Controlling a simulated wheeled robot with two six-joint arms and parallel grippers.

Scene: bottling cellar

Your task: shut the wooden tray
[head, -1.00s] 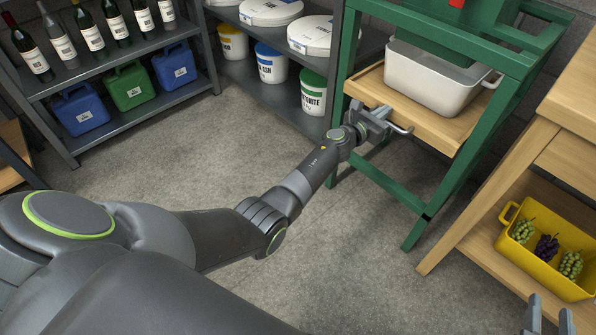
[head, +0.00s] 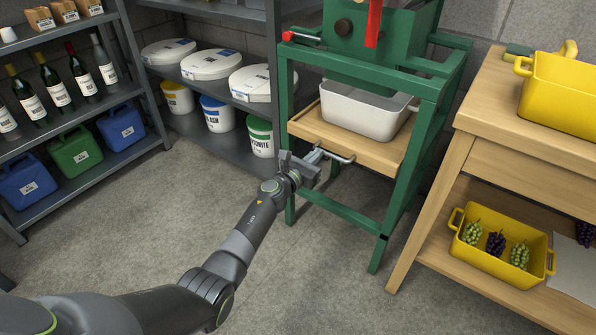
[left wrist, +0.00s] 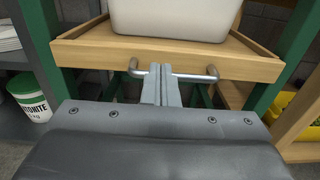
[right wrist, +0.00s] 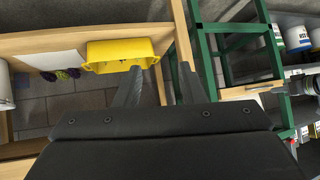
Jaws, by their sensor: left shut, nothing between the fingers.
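The wooden tray (head: 370,153) sits in the green press frame and sticks out at its front. It carries a white tub (head: 365,110). A metal bar handle (head: 335,156) is on the tray's front board, which also shows in the left wrist view (left wrist: 90,55). My left gripper (head: 313,168) is shut and empty at the handle. In the left wrist view its closed fingers (left wrist: 162,85) overlap the middle of the bar (left wrist: 195,77); I cannot tell whether they touch it. My right gripper (right wrist: 158,88) is open and empty, away from the tray.
The green press frame (head: 425,130) has legs either side of the tray. A wooden table (head: 480,115) stands to the right, with a yellow crate (head: 500,265) of grapes on its lower shelf. Grey shelves with buckets (head: 215,115) stand to the left. The floor in front is clear.

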